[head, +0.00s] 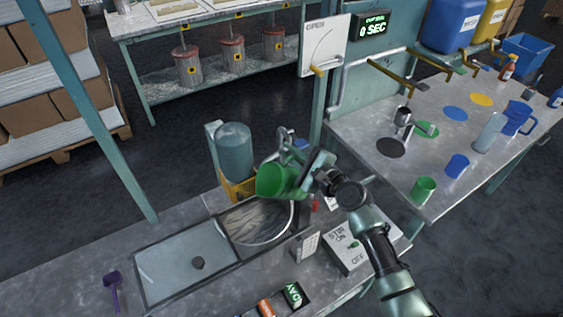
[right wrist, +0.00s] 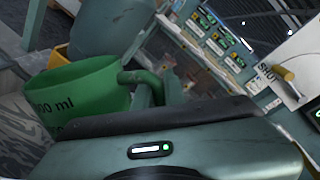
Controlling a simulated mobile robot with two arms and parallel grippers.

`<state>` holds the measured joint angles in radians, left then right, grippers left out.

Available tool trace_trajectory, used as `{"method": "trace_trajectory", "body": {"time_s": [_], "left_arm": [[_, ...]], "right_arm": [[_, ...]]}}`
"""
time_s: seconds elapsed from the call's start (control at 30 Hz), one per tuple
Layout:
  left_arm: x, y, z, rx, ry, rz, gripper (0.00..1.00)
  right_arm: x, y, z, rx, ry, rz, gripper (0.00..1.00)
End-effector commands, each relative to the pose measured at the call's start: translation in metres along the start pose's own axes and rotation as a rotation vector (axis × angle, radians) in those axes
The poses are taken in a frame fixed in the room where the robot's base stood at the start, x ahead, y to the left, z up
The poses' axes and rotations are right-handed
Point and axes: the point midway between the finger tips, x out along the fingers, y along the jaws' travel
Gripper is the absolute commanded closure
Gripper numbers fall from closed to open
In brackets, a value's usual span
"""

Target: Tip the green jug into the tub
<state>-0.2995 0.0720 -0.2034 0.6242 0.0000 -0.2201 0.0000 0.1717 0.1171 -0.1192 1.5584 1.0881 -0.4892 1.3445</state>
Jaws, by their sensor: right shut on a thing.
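The green jug (head: 272,181) is held above the far side of the round metal tub (head: 262,238), with its mouth tilted toward the left. The jug also shows in the right wrist view (right wrist: 80,95), with "00 ml" readable on its wall and its handle toward the right. My right gripper (head: 301,165) is shut on the jug from its right side. The fingers' contact with the handle is partly hidden. I cannot see liquid leaving the jug. The tub holds a greyish content or bare shiny inside; I cannot tell which. My left gripper is not in view.
A grey-blue tank (head: 234,150) in a yellow stand is close behind the jug. A switch box (head: 349,249) sits right of the tub, a sink-like basin (head: 165,268) left. A green cup (head: 424,189) and a blue jug (head: 517,117) stand on the right bench.

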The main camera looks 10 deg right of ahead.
Motion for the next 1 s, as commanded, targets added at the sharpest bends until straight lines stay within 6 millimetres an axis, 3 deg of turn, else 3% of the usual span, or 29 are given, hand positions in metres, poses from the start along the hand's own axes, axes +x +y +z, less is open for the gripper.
{"method": "trace_trajectory", "body": {"time_s": [0.03,0.37,0.77,1.0], "left_arm": [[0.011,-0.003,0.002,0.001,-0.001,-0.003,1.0],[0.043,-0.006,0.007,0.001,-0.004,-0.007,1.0],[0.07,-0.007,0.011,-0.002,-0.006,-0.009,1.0],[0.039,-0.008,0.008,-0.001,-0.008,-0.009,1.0]], "right_arm": [[0.001,0.005,-0.007,0.052,-0.01,-0.001,1.0],[0.001,0.004,-0.029,0.439,-0.085,0.0,1.0],[0.007,0.038,-0.051,0.83,-0.16,0.001,1.0],[0.003,0.015,-0.031,0.84,-0.163,0.0,1.0]]}}
